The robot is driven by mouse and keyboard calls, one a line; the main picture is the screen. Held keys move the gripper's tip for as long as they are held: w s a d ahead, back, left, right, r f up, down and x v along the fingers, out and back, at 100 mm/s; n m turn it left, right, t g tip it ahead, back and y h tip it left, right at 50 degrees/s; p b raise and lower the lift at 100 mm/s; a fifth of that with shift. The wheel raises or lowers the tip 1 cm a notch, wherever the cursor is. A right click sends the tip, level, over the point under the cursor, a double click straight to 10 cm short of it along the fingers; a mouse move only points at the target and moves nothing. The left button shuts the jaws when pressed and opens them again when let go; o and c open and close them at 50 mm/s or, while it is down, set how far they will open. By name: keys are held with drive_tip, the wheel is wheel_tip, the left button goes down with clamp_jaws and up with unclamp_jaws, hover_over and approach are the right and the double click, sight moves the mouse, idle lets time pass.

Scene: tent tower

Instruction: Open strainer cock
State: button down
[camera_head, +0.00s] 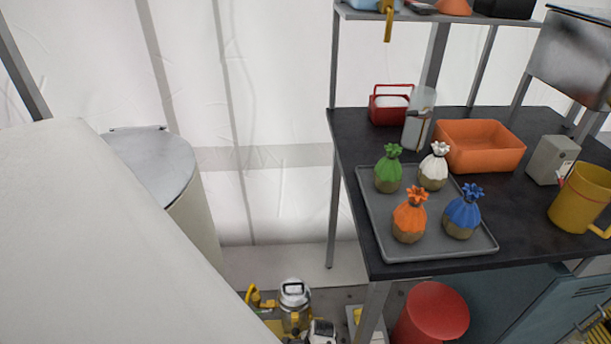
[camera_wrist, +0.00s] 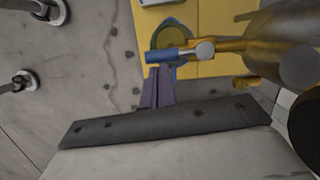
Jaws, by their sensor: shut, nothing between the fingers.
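In the wrist view my gripper (camera_wrist: 158,75) points up from its dark bar, with its two fingers together and nothing visible between them. Just beyond the fingertips is a small cock with a blue-tipped handle (camera_wrist: 166,57) lying sideways. It joins a brass-coloured fitting (camera_wrist: 228,46) and a thick pipe-like body at the right. The fingertips are close to the blue handle; I cannot tell if they touch. In the head view a yellow and silver unit (camera_head: 295,295) stands low, left of the table, partly cut off by the lower edge.
A yellow panel (camera_wrist: 207,68) lies behind the cock, beside a grey floor-like surface (camera_wrist: 95,60). A red stool (camera_head: 437,310) and lidded drum (camera_head: 150,160) stand nearby.

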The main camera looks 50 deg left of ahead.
drive_tip(key=w+p+v, duration=0.1)
drive_tip(key=v, duration=1.3)
drive_tip(key=shift+a, duration=0.25)
drive_tip(key=shift+w+f, duration=0.1)
drive_tip(key=shift+w, duration=0.05)
